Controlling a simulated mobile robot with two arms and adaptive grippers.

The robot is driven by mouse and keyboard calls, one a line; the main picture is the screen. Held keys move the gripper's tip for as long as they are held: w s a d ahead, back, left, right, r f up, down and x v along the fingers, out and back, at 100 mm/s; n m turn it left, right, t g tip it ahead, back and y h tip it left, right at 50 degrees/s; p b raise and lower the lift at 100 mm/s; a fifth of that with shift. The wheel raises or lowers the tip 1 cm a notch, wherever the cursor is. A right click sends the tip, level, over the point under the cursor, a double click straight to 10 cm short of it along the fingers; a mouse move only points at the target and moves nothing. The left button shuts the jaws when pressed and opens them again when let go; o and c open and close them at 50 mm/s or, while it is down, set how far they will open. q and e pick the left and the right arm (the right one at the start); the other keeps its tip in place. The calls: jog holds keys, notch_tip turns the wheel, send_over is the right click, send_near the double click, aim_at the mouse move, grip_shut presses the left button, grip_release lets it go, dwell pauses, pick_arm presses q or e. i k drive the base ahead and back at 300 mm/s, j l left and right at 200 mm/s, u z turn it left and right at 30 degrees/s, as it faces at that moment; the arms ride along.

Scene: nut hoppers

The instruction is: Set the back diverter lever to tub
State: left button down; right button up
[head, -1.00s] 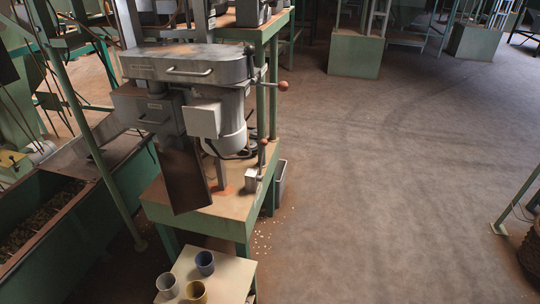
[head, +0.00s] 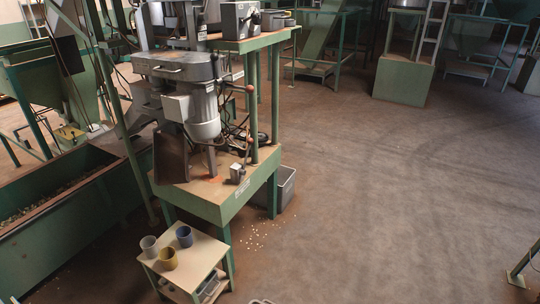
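A machine (head: 196,100) with a grey motor stands on a green-framed table (head: 222,198). On the table's right side, a small metal block carries an upright lever (head: 247,153) with a reddish-brown knob. A second lever with a reddish knob (head: 249,89) sticks out to the right, higher on the machine. I cannot tell which of them, if either, is the back diverter lever, and I read no setting. A grey tub (head: 284,190) stands on the floor behind the table's right legs, partly hidden. Neither of my grippers is in view.
A low stand (head: 184,260) in front of the table holds a blue cup (head: 184,236), a yellow cup (head: 168,258) and a grey cup (head: 149,246). A green trough (head: 62,214) is at the left. Pale bits lie on the floor near the tub. The floor (head: 390,190) at right is open.

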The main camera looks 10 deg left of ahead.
aim_at(250, 141)
jog(key=i+l+u, duration=0.1)
jog(key=l, duration=0.25)
jog(key=i+l, duration=0.25)
jog(key=l, duration=0.15)
jog(key=i+l+u, duration=0.15)
jog(key=l, duration=0.2)
jog(key=i+l, duration=0.15)
jog(key=l, duration=0.25)
jog(key=i+l+u, duration=0.15)
jog(key=l, duration=0.25)
jog(key=i+l+u, duration=0.1)
jog(key=i, duration=0.4)
jog(key=i+l, duration=0.25)
jog(key=i, duration=0.25)
jog(key=i+l+u, duration=0.15)
jog(key=i, duration=0.3)
